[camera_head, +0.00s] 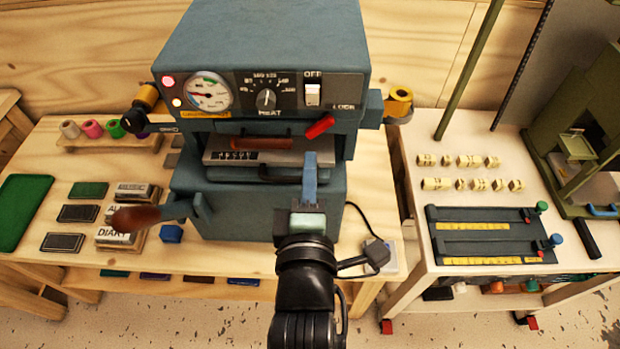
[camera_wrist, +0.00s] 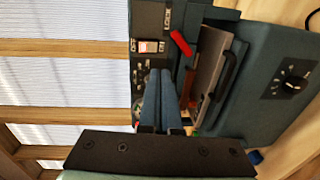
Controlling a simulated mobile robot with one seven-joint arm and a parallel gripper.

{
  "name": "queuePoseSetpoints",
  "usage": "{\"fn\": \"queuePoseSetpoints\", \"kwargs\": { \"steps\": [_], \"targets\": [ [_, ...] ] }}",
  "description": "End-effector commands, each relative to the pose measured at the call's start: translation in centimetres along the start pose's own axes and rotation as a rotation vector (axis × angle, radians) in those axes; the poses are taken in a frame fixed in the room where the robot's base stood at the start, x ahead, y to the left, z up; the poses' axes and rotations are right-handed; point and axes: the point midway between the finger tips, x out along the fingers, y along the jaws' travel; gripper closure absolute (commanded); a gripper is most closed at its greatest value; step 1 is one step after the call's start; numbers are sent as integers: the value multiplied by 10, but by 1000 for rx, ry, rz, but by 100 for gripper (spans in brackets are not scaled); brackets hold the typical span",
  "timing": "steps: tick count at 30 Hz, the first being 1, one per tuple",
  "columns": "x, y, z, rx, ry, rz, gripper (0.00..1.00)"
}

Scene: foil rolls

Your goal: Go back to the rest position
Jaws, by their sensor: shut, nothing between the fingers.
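My gripper (camera_head: 310,160) is in front of the blue-grey foil press (camera_head: 262,45) in the head view, with its blue fingers pointing toward the machine's front. In the wrist view my gripper (camera_wrist: 162,75) shows its two blue fingers together, with nothing between them. The press front carries a gauge (camera_head: 208,92), a heat dial (camera_head: 266,98), a white switch (camera_head: 312,94) and a red lock lever (camera_head: 320,126). The red lock lever also shows in the wrist view (camera_wrist: 181,43), beyond and right of the fingertips. My arm hides part of the press's lower front.
A brown-knobbed handle (camera_head: 135,218) juts out left. A white cart (camera_head: 415,165) with small type blocks stands right; a green machine (camera_head: 575,150) is beyond.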

Motion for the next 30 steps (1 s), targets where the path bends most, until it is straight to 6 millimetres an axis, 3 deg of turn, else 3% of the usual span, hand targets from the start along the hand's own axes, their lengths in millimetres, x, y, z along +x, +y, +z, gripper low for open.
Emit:
{"fn": "queuePoseSetpoints", "kwargs": {
  "steps": [11, 14, 17, 20, 22, 27, 30],
  "targets": [
    [-11, 0, 0, 0, 0, 0, 100],
    [-9, 10, 0, 32, 0, 21, 100],
    [-2, 47, 0, 152, 6, 95, 100],
    [3, 111, 0, 368, 39, 222, 100],
    [1, 164, 2, 550, 87, 324, 100],
    [-29, 285, 6, 971, 288, 543, 100],
    [-56, 341, 8, 1168, 434, 631, 100]
  ]
}}
